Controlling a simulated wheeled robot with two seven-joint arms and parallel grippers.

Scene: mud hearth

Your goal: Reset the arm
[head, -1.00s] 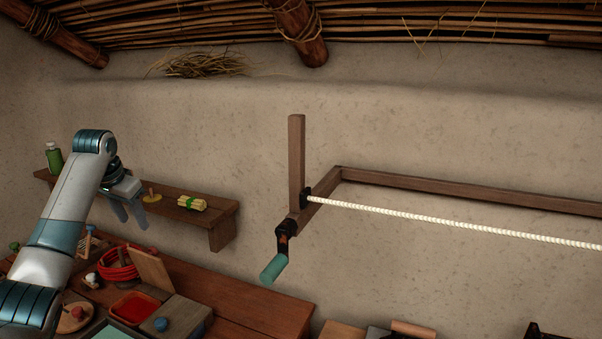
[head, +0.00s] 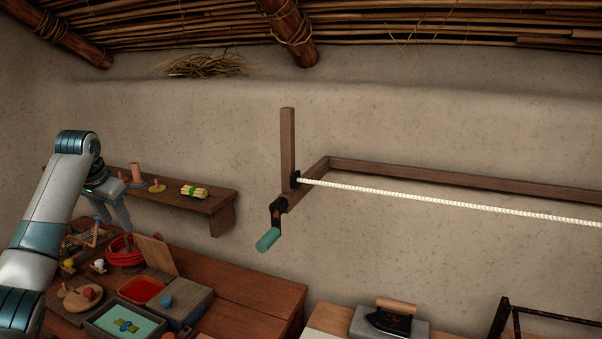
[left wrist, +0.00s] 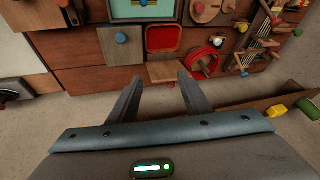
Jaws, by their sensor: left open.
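My left gripper (head: 116,218) hangs at the left in the head view, in front of the wall shelf and above the left part of the workbench. Its two fingers point down, are apart and hold nothing. In the left wrist view the open fingers (left wrist: 157,82) show with the bench behind them. My left arm comes in from the left edge. My right gripper is in neither view.
The wall shelf (head: 224,207) holds a yellow bundle (head: 194,191) and small pegs. The workbench (head: 255,292) carries a red tray (head: 141,289), a red coil (head: 125,254) and a raised wooden lid (head: 157,252). A crank with a teal handle (head: 268,239) and a dark iron (head: 390,324) are further right.

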